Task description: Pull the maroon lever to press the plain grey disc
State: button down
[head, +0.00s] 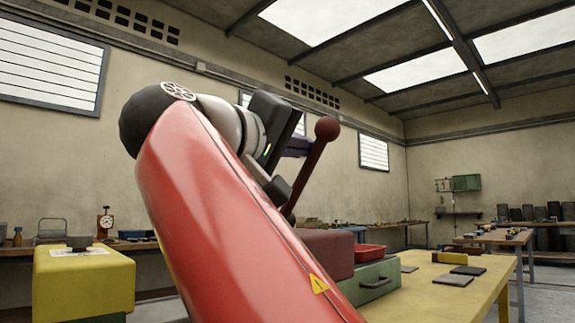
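The maroon lever (314,160) rises at a tilt to the right and ends in a round ball knob. Its lower end goes out of sight behind my red arm, above a maroon block (328,252). My gripper (296,148) is at the lever's upper shaft, just left of and below the knob. A dark purple part there reaches to the shaft; I cannot tell whether the fingers touch or enclose it.
A yellow table (425,300) with dark flat plates extends right. Benches with tools line the walls. My arm hides much of the middle.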

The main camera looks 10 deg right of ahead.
jog(key=shift+s+d+f+m+b, duration=0.5)
jog(key=shift+s+f+m+b, duration=0.2)
jog(key=shift+b, duration=0.25)
jog(key=shift+s+d+f+m+b, duration=0.45)
jog(key=shift+s+f+m+b, duration=0.2)
jog(key=shift+b, duration=0.25)
